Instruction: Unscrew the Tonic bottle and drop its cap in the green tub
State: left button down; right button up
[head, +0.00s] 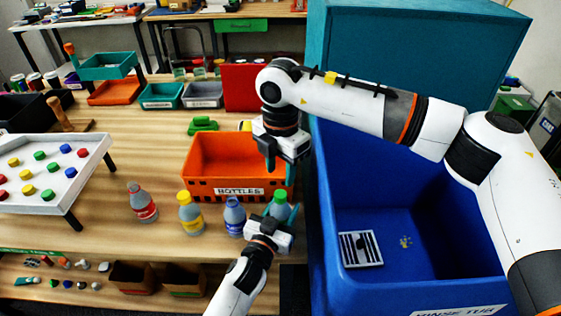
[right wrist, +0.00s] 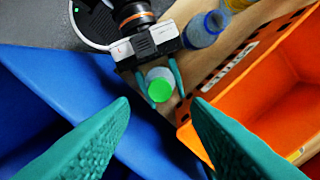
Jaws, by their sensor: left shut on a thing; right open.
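A bottle with a green cap (head: 280,196) stands at the front right of the table; I cannot read a Tonic label on it. My left gripper (head: 281,212) is shut on this bottle's body, and the cap shows above the fingers. In the right wrist view the green cap (right wrist: 160,90) is between the left gripper's fingers (right wrist: 160,82). My right gripper (head: 281,170) is open and empty, pointing down above and behind the bottle. A teal-green tub (head: 160,101) stands at the back left; its label is too small to read.
Bottles with a red label (head: 142,205), yellow cap (head: 190,215) and blue cap (head: 234,216) stand to the left. An orange BOTTLES crate (head: 210,187) is behind them. A large blue rinse tub (head: 415,285) is at right. A white tray with coloured knobs (head: 70,198) is at left.

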aim_at(280, 193)
pick_arm(q)
jog(key=shift+f, duration=0.1)
pick_arm(e)
notch_tip(280, 193, down, 7)
jog(key=shift+r, duration=0.2)
grip_shut()
dwell(0.3)
